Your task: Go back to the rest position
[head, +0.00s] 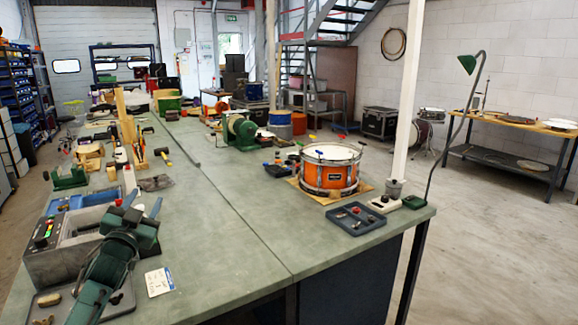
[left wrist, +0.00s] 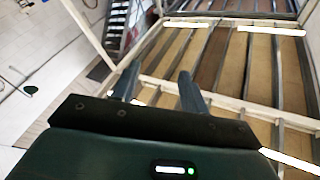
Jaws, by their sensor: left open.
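My left gripper (head: 143,207) is raised over the near left part of the bench, in front of a grey machine. Its two blue-grey fingers are apart, with nothing between them. In the left wrist view the fingers (left wrist: 158,90) point up toward the roof beams and lights, and the gap is empty. My right gripper shows in neither view.
A green bench (head: 235,240) holds an orange drum (head: 330,168) on a wooden board at right. A dark tray (head: 355,218) lies at the near right corner, by a lamp (head: 468,65). A grey machine (head: 70,245) stands at left. The bench's near middle is clear.

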